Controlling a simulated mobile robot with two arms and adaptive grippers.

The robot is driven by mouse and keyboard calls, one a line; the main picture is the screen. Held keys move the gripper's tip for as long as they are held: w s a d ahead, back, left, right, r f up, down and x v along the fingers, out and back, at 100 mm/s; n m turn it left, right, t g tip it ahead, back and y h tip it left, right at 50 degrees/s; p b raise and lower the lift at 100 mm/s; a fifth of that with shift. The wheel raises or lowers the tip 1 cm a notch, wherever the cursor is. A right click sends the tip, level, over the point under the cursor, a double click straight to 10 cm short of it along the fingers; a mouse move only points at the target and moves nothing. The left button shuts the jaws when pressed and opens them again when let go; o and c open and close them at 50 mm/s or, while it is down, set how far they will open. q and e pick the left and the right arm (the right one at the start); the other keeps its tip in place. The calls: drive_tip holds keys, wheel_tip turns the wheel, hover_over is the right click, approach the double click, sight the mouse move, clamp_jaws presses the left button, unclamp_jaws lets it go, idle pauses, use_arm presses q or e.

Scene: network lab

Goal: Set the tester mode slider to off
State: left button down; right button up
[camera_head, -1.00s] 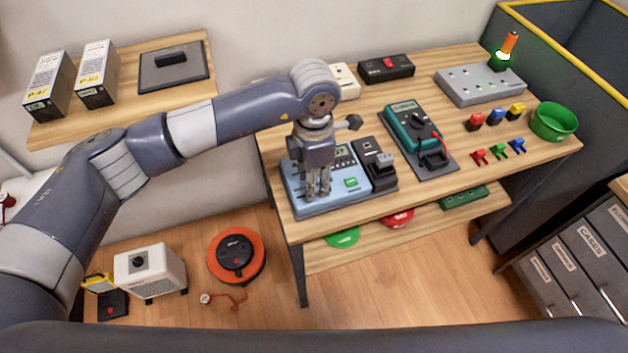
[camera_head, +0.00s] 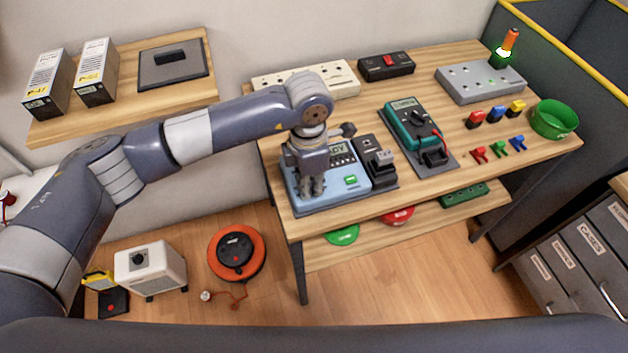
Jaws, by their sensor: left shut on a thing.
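The tester (camera_head: 330,202) is a light blue box near the front left of the bench, with a small display (camera_head: 340,152) and a green button (camera_head: 351,180). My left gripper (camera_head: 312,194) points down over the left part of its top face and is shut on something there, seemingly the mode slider. The slider itself is hidden by the fingers, so its position cannot be told. A dark module (camera_head: 378,165) sits against the tester's right side. My right gripper is not in view.
A teal multimeter (camera_head: 407,125) lies on a dark mat to the right. A white power strip (camera_head: 335,83) and a black box with a red switch (camera_head: 386,66) stand behind. Coloured plugs and a green bowl (camera_head: 554,120) are at the right. The wooden bench (camera_head: 470,135) has bare patches between.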

use_arm(q)
drive_tip(key=shift+s+a, duration=0.3)
drive_tip(key=shift+a, duration=0.65)
drive_tip(key=c, duration=1.6)
unclamp_jaws()
drive_tip(key=shift+a, duration=0.1)
drive_tip(key=shift+r, duration=0.15)
drive_tip(key=shift+r, duration=0.35)
wheel_tip(320, 180, up, 11)
